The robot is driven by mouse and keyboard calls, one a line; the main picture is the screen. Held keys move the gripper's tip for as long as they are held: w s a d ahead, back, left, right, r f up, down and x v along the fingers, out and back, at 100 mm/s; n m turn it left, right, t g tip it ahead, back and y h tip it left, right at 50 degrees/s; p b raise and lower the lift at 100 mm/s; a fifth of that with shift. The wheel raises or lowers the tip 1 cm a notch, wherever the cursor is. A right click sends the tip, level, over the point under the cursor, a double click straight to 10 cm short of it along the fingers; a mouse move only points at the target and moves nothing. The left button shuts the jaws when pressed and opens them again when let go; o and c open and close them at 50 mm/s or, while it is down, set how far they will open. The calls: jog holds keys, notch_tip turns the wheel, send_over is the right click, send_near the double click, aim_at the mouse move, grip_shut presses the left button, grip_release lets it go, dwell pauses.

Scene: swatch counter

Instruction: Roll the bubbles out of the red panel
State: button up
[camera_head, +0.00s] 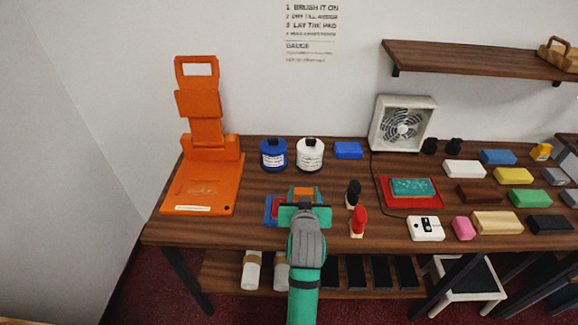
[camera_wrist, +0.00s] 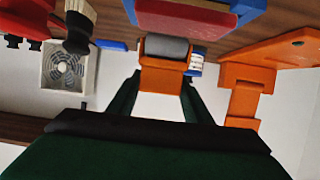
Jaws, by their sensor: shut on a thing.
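The red panel (camera_head: 275,207) lies on a blue base (camera_head: 268,216) at the middle of the counter, mostly hidden by my gripper (camera_head: 304,203). In the wrist view the red panel (camera_wrist: 185,18) and blue base (camera_wrist: 250,10) show at the top. My gripper (camera_wrist: 161,80) is shut on the orange handle of a roller (camera_wrist: 163,74) with a grey cylinder. The cylinder is close to the panel's edge; I cannot tell whether it touches. Bubbles cannot be made out.
An orange stand (camera_head: 200,187) is at left. Blue (camera_head: 273,154) and white (camera_head: 309,153) jars stand behind. A black-topped brush (camera_head: 353,193) and a red-topped one (camera_head: 359,221) stand close right. A red tray (camera_head: 432,198) with a teal panel and a fan (camera_head: 403,123) are further right.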

jog(key=r, duration=0.2)
jog(key=shift+w+a+r, duration=0.15)
jog(key=shift+w+r, duration=0.05)
jog(key=shift+r, duration=0.1)
jog(key=shift+s+r, duration=0.15)
jog(key=shift+r, duration=0.55)
jog(key=shift+s+r, duration=0.15)
jog(key=shift+r, duration=0.35)
